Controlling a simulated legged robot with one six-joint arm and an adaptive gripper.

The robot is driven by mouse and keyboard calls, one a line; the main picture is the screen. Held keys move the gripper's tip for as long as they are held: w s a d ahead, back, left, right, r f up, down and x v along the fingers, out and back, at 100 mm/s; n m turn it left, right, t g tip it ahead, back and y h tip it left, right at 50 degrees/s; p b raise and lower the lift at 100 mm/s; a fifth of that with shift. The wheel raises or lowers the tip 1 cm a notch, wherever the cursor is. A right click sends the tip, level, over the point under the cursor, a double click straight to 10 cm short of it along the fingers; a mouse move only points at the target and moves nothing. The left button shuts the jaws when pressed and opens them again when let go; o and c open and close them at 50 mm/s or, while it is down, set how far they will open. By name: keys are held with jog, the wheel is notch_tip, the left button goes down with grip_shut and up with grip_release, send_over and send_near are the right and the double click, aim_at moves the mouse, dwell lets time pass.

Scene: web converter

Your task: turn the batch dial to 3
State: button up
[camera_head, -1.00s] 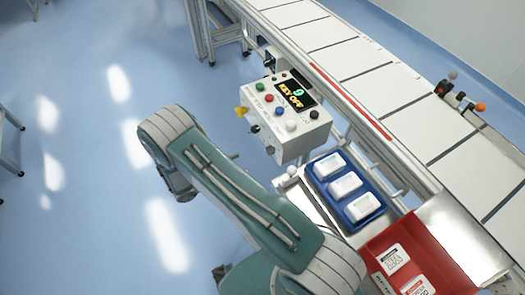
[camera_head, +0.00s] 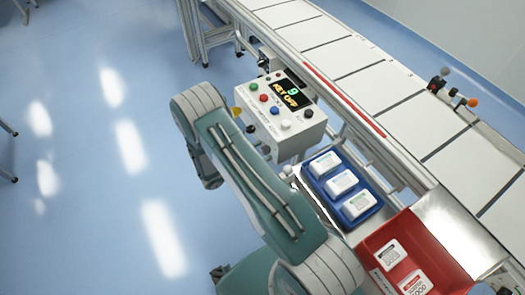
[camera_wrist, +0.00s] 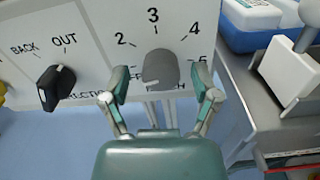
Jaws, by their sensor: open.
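The grey batch dial (camera_wrist: 160,68) is on the white panel face in the wrist view, with the numbers 2, 3, 4 and 5 around its upper half. The 3 is straight above it. I cannot tell surely which mark the dial points to. My gripper (camera_wrist: 160,88) is open, one finger on the left and one on the right of the dial, with gaps on both sides. Lettering below the dial is partly hidden by the fingers. In the head view the control box (camera_head: 285,140) shows a 9 and "KEY OFF"; my gripper is hidden there behind my arm.
A black knob (camera_wrist: 55,86) marked BACK and OUT sits left of the dial. A blue tray (camera_head: 318,182) with white packs and a red bin (camera_head: 366,245) stand right of the box. The conveyor (camera_head: 345,60) runs behind. Open floor (camera_head: 80,200) lies left.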

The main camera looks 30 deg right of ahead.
grip_shut()
jog(key=shift+m, duration=0.3)
jog(key=m, duration=0.4)
jog(key=shift+w+m, duration=0.1)
jog(key=shift+m, duration=0.2)
jog(key=m, duration=0.9)
jog(key=shift+m, duration=0.4)
jog(key=m, duration=0.4)
jog(key=shift+d+f+m, duration=0.1)
jog(key=shift+m, duration=0.2)
jog(key=shift+s, duration=0.2)
